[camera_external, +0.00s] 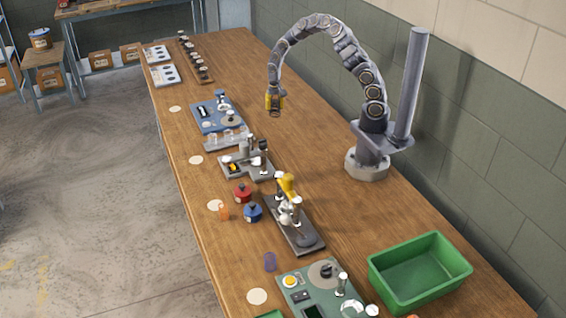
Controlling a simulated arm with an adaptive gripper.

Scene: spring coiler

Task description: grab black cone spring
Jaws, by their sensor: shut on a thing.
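My gripper (274,105) has yellow parts and hangs pointing down above the middle of the table, right of the blue machine board. It is shut on a small dark brownish piece (275,114) that shows just below the yellow parts. The piece is too small to tell whether it is the black cone spring. Several small dark pieces stand in a row on a narrow wooden rack (181,41) at the far end of the table. They are also too small to identify as springs.
A blue board (205,127), a grey fixture (258,176), a dark-based press (306,245) and a green panel (295,296) line the table. Red (242,194) and blue (253,213) round containers stand near the press. A green bin (385,283) is front right.

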